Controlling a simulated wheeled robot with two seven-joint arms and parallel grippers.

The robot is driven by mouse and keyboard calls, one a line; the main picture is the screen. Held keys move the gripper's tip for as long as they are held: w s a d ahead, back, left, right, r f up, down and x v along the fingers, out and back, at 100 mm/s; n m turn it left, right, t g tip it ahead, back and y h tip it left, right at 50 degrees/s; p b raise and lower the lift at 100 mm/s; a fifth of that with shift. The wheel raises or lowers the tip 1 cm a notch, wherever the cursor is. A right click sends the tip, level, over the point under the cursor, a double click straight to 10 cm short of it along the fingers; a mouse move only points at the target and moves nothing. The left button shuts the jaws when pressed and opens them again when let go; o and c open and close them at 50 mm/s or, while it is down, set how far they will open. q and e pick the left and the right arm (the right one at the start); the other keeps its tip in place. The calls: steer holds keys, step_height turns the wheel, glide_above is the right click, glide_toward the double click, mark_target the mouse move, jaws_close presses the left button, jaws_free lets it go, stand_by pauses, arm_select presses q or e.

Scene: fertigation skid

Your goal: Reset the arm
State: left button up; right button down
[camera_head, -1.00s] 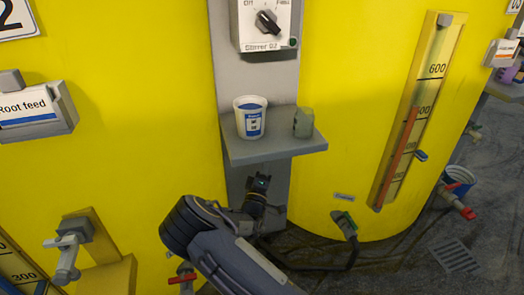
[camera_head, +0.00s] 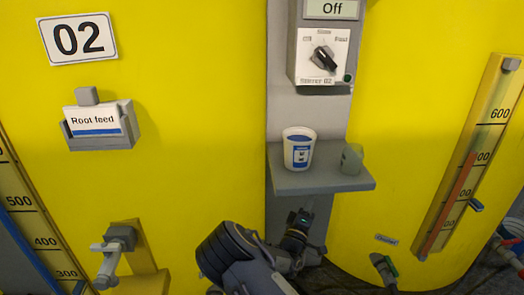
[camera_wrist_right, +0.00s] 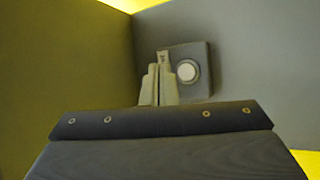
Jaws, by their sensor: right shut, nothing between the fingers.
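My right gripper (camera_head: 303,215) is under the small grey shelf (camera_head: 345,184) in the head view, with its arm coming up from the bottom. In the right wrist view its two fingers (camera_wrist_right: 158,84) are together with nothing between them. They point at a grey block with a pale round disc (camera_wrist_right: 187,71), whose identity I cannot tell. In the head view I see no contact between the gripper and the shelf. My left gripper is not in view.
A white-and-blue cup (camera_head: 299,151) and a small greenish container (camera_head: 352,158) stand on the shelf. A stirrer switch box (camera_head: 321,55) is above. Yellow tanks flank the post. A tap (camera_head: 112,259) sticks out at lower left.

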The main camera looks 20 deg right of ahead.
steer(key=shift+d, duration=0.1)
steer(key=s+d+f+m+g+y, duration=0.3)
steer(key=d+f+m+g+y, duration=0.1)
steer(key=m+g, duration=0.15)
steer(key=s+a+r+m+g+y, duration=0.1)
steer(key=s+a+r+m+y, duration=0.1)
steer(key=s+a+r+y, duration=0.45)
steer(key=s+a+r+m+g+y, duration=0.15)
steer(key=s+a+r+y, duration=0.25)
steer(key=s+a+y, duration=0.4)
steer(key=s+a+r+n+g, duration=0.1)
steer(key=s+a, duration=0.2)
steer(key=s, duration=0.6)
steer(key=s+a+r+g, duration=0.1)
steer(key=s+a, duration=0.1)
steer(key=s, duration=0.7)
step_height(320, 180, up, 36)
steer(key=p, duration=3.6)
steer(key=shift+a+y+p, duration=0.2)
steer(key=shift+y+p, duration=0.1)
steer(key=shift+y, duration=0.15)
